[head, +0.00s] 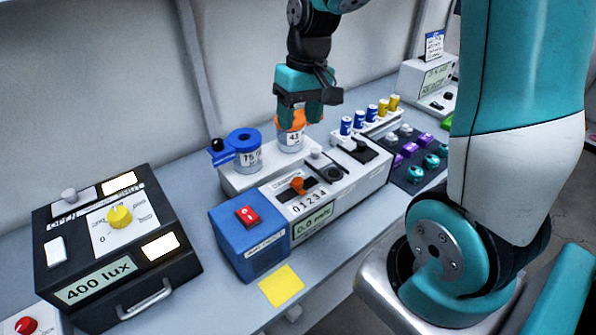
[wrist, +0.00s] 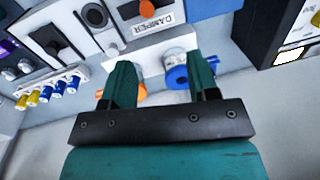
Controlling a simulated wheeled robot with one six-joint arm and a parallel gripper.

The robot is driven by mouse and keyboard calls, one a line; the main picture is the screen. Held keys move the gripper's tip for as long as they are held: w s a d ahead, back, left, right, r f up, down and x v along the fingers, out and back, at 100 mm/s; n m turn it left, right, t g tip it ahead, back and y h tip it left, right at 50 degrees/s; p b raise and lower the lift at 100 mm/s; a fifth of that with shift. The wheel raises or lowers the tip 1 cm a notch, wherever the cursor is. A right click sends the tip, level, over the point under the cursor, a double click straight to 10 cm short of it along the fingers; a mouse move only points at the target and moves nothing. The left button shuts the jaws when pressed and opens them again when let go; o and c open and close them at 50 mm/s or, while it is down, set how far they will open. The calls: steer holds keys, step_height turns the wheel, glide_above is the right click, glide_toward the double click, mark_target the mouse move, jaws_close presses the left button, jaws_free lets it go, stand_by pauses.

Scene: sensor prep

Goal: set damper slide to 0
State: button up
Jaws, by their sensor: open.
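The damper slide has an orange knob (head: 298,185) in a dark slot, above a printed scale from 0 to 4. Its exact mark cannot be told. The knob also shows at the top edge of the wrist view (wrist: 138,4), beside the DAMPER label (wrist: 152,23). My gripper (head: 301,118) is open with nothing seen held, behind the slide and in front of or over the orange-lidded jar (head: 291,139). In the wrist view its two teal fingers (wrist: 163,75) stand apart. The slide knob lies beyond the fingertips, clear of them.
A blue-lidded jar (head: 246,152) stands left of the orange one. A blue box with a red switch (head: 249,215) adjoins the damper unit. Blue and yellow vials (head: 371,111) stand in a rack at right. A black lux box (head: 118,250) sits at left. Air above the damper panel looks clear.

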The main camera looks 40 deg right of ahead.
steer(key=d, duration=0.2)
steer(key=p, duration=0.3)
glide_toward(298, 180)
steer(key=shift+m, duration=0.4)
steer(key=f, duration=0.3)
steer(key=a+f, duration=0.1)
steer(key=f, duration=0.5)
steer(key=shift+w+a+f, duration=0.15)
steer(key=shift+f, duration=0.2)
jaws_close()
